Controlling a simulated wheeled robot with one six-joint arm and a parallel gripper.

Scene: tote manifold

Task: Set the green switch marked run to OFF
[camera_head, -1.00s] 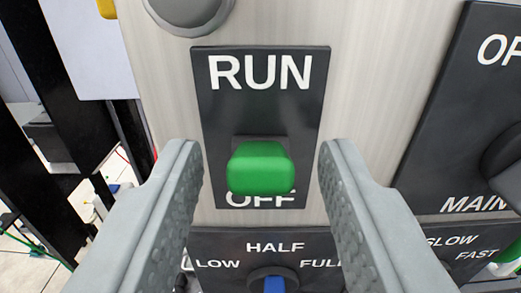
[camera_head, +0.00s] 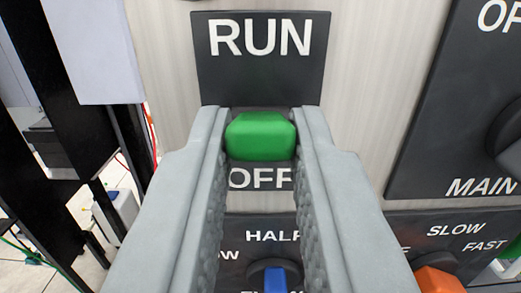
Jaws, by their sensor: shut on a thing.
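The green switch (camera_head: 260,137) sticks out from a black plate (camera_head: 262,84) on a pale panel. The plate reads RUN above the switch and OFF below it. My gripper (camera_head: 260,125) is shut on the green switch, with one grey finger against its left side and one against its right side. The switch body stands just above the OFF lettering. Its base on the plate is hidden behind the green head and the fingers.
Below is a plate with a blue knob (camera_head: 275,280) and the word HALF. An orange knob (camera_head: 439,281) is at lower right near SLOW and FAST. A dark dial plate marked MAIN (camera_head: 450,130) is at right. Black posts (camera_head: 75,110) stand at left.

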